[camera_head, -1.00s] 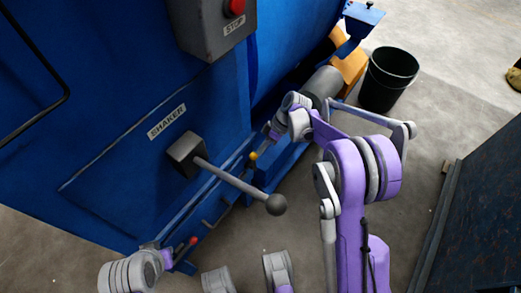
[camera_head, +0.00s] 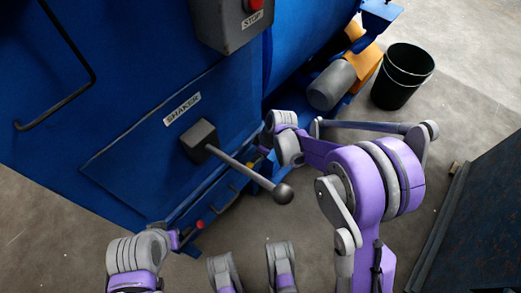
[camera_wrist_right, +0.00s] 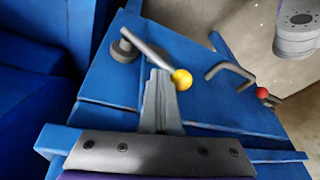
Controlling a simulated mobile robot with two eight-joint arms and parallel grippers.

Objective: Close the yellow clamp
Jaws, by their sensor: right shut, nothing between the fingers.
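The yellow clamp shows in the right wrist view as a grey lever with a yellow ball knob (camera_wrist_right: 182,79), its far end at a round dark pivot on the blue frame. The lever slants across the frame. My right gripper (camera_wrist_right: 160,76) is shut and empty, its fingertips right beside the yellow knob; I cannot tell whether they touch. In the head view my right gripper (camera_head: 267,141) is beside the machine's lower edge, mostly hidden by its wrist. My left gripper (camera_head: 176,238) is near the lower left, by a red knob; its fingers are not clear.
The shaker lever (camera_head: 245,173) with a grey ball end sticks out in front of the right gripper. A red-knobbed clamp (camera_head: 200,224) and a bent handle (camera_wrist_right: 230,74) are on the same blue frame. A black bucket (camera_head: 402,76) stands on open floor behind.

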